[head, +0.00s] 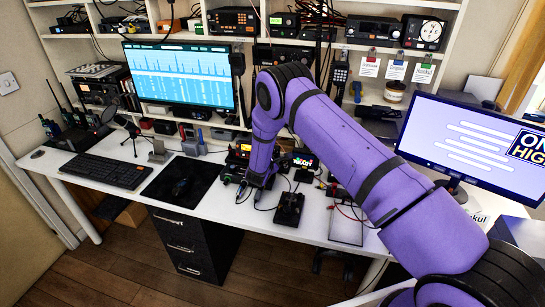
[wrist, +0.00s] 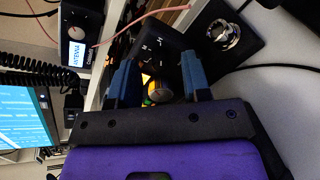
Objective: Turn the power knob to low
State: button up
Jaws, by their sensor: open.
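My gripper (wrist: 157,78) shows in the wrist view with its two blue fingers spread apart. A dark round knob (wrist: 159,93) lies between the fingers, on the face of a dark device with a lit orange patch. I cannot tell whether a finger touches it, nor read its marking. In the head view my purple arm reaches down to the desk among small radios, and the wrist hides the knob. A monitor (head: 476,142) at the right shows a box with the letters "ON" and "HIGH", cut by the picture edge.
A black box with a lever (head: 289,208) stands in front. A keyboard (head: 104,171) and a mouse mat (head: 181,182) lie left. Cables run around. A silver paddle key (wrist: 223,34) is close to the fingers.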

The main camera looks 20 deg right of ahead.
jog(key=shift+w+d+f, duration=0.1)
jog(key=shift+w+d, duration=0.2)
jog(key=shift+w, duration=0.05)
grip_shut()
